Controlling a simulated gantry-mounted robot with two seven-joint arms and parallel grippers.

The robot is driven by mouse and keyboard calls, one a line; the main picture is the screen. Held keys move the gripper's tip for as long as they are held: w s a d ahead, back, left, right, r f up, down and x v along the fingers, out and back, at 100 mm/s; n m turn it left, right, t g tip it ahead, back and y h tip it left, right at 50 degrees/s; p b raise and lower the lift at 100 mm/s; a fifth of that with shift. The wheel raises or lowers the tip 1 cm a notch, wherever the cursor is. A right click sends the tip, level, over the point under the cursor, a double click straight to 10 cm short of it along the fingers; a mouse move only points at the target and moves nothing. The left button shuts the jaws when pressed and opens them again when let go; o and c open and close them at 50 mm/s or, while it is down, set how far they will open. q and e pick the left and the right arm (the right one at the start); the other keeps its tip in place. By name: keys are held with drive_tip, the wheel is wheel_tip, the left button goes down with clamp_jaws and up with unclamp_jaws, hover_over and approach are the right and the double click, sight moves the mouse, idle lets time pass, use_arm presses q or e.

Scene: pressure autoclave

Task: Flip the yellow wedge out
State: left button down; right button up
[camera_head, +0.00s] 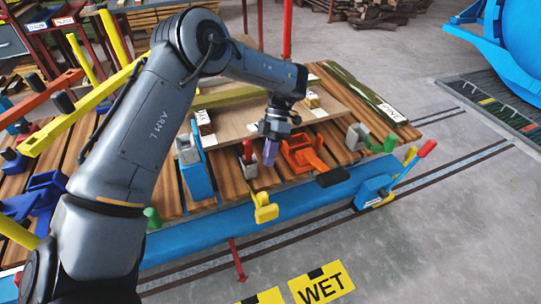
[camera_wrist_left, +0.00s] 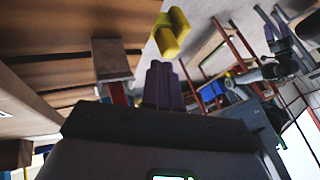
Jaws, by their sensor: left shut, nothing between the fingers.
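A yellow wedge (camera_head: 265,208) hangs at the near edge of the blue bench frame, below and in front of the wooden slats. It also shows in the left wrist view (camera_wrist_left: 171,33), just beyond my fingertips. My left gripper (camera_head: 270,155) points down above the slats, with its purple fingers together and empty. It is behind and above the yellow wedge in the head view, apart from it as far as I can tell. The fingers also show side by side in the left wrist view (camera_wrist_left: 159,72). My right gripper is in neither view.
An orange clamp (camera_head: 303,153) stands just right of my left gripper, and a red-handled grey block (camera_head: 247,160) just left. A blue bracket (camera_head: 196,175) stands further left. A blue lever unit with a red handle (camera_head: 380,187) is at the right.

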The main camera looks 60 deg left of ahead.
use_arm(q)
drive_tip(key=b+x, duration=0.2)
drive_tip(key=x, duration=0.4)
drive_tip(key=shift+b, duration=0.4)
drive_tip(key=shift+s+d+f, duration=0.1)
drive_tip(key=shift+s+f, duration=0.05)
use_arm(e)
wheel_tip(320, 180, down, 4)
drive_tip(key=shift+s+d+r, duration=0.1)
